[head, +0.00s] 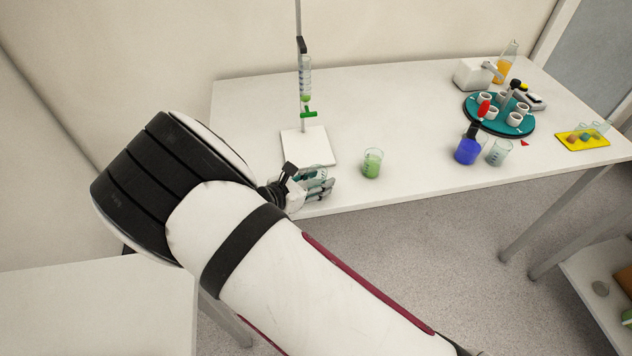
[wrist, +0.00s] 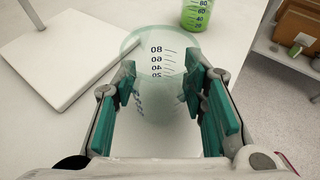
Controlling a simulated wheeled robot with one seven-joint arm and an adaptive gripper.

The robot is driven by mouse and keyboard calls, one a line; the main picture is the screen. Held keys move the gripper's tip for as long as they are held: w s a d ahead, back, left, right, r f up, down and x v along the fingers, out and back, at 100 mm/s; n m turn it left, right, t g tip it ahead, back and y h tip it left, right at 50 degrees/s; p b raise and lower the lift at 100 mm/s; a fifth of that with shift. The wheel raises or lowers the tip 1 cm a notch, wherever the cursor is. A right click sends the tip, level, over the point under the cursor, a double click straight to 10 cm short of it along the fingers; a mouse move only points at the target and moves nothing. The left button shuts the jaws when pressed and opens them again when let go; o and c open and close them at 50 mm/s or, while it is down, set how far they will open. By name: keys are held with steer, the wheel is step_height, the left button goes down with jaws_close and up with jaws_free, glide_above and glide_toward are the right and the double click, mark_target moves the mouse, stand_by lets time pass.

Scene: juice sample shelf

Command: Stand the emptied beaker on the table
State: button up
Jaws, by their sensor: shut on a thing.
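My gripper (wrist: 160,95) is shut on the beaker (wrist: 160,62), a clear glass one with printed black marks and no liquid to be seen in it. In the wrist view the beaker lies between the two green finger pads. In the head view my gripper (head: 312,183) is at the front edge of the white table (head: 240,120), and its fingers partly hide the beaker. I cannot tell whether the beaker's base touches the table.
A second beaker with green liquid (head: 372,163) stands just right of my gripper. Behind is a stand's white base (head: 308,146) with a burette (head: 305,80). Further right are a blue flask (head: 467,150), a clear beaker (head: 498,153) and a teal carousel (head: 470,109). The table between is clear.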

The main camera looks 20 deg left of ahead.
steer(key=shift+f, duration=0.2)
steer(key=shift+f, duration=0.15)
steer(key=o, duration=1.3)
steer(key=shift+s+a+r, duration=0.15)
steer(key=shift+s+r, duration=0.15)
steer(key=b+v, duration=0.1)
steer(key=v, duration=1)
